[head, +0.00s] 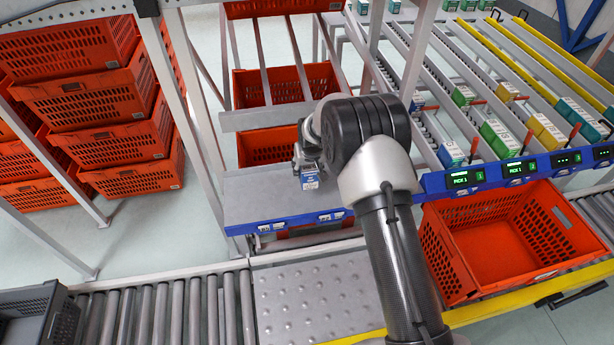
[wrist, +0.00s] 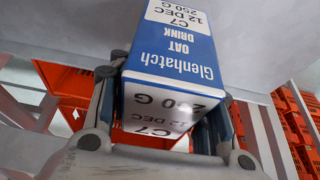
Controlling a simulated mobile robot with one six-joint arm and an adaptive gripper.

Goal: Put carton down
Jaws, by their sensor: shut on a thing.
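A blue and white carton (head: 310,182), labelled Glenhatch oat drink, is over the grey shelf (head: 255,201) with the blue front edge. It also fills the top middle of the wrist view (wrist: 172,58), with its print upside down. My gripper (head: 305,163) is shut on the carton, with a finger on each side of it in the wrist view (wrist: 163,88). I cannot tell whether the carton's bottom touches the shelf. My arm hides the right end of the shelf.
The shelf left of the carton is bare. An orange tote (head: 272,145) stands behind it. Sloped lanes (head: 490,105) with several small cartons and an empty orange tote (head: 510,235) are to the right. A roller conveyor (head: 165,312) runs in front, with a dark tote (head: 35,315) at left.

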